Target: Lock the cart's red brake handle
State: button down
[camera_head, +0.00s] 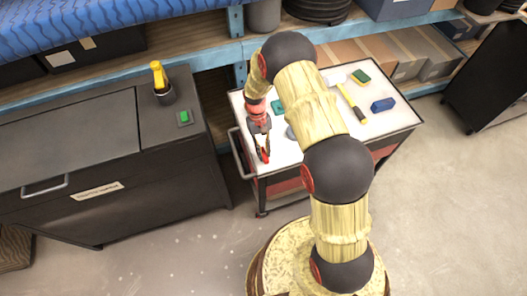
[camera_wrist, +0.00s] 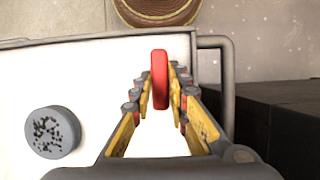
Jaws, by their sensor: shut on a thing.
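The cart (camera_head: 287,165) has a white top and dark sides, and stands in the middle of the head view. The red brake handle (camera_wrist: 160,80) shows upright between my fingers in the wrist view. In the head view a red bit of the handle (camera_head: 265,156) shows at the cart's near left corner. My gripper (camera_wrist: 159,88) is shut on the red handle, with a yellow-lined finger on each side of it; it also shows in the head view (camera_head: 263,150). The lower part of the handle and its mount cannot be made out.
A grey push bar (camera_wrist: 228,75) runs along the cart's edge. On the cart lie a grey round thing (camera_wrist: 52,132), a blue block (camera_head: 382,104), a yellow-handled hammer (camera_head: 350,100) and a green sponge (camera_head: 361,76). A dark chest (camera_head: 100,165) stands close on the left. Open floor is at the right.

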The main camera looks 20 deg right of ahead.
jog(key=c, duration=1.7)
grip_release()
jog(key=v, duration=1.2)
